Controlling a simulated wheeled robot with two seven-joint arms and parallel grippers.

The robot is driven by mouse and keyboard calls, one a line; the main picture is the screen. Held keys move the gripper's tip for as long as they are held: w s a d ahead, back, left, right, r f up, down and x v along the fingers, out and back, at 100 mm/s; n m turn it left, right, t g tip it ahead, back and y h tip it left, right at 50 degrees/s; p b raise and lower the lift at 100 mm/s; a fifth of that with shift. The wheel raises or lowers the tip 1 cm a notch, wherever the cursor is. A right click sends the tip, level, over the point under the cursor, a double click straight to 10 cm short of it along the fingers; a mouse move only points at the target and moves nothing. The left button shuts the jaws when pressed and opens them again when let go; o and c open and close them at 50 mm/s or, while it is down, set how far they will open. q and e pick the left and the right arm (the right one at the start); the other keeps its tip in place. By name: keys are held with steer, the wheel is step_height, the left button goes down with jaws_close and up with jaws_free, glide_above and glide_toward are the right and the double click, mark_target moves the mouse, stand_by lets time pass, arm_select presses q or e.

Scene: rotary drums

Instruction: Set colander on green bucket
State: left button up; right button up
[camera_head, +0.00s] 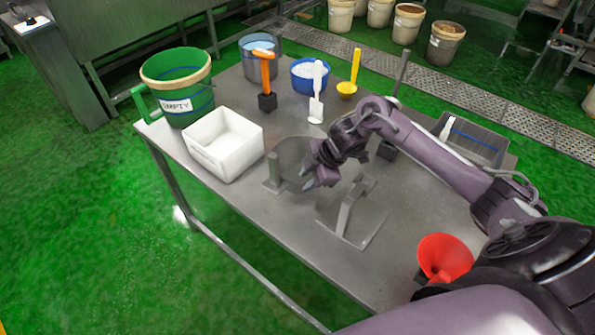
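The green bucket (192,103) stands upright at the table's far left corner, with a tan rim, a green side handle and a label reading "EMPTY". A grey, bowl-like metal thing (289,150), which looks like the colander, is near the middle of the table beside a small upright stand. My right gripper (308,178) is low over the table, right at this grey thing's near right side. My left gripper is not in view.
A white bin (224,145) stands between the grey bowl and the bucket. A metal stand (352,212) is just right of my gripper, and a red funnel (444,257) is near right. An orange-handled tool (265,75), metal pail (259,58) and blue tub (309,77) are behind.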

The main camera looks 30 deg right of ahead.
mark_target(296, 192)
steer(key=shift+a+f, duration=0.15)
steer(key=shift+f, duration=0.3)
steer(key=x, duration=0.3)
steer(key=p+x, duration=0.1)
steer(key=shift+w+d+f, duration=0.2)
steer(key=shift+d, duration=0.05)
steer(key=shift+s+r, duration=0.1)
steer(key=shift+c, duration=0.4)
jaws_close()
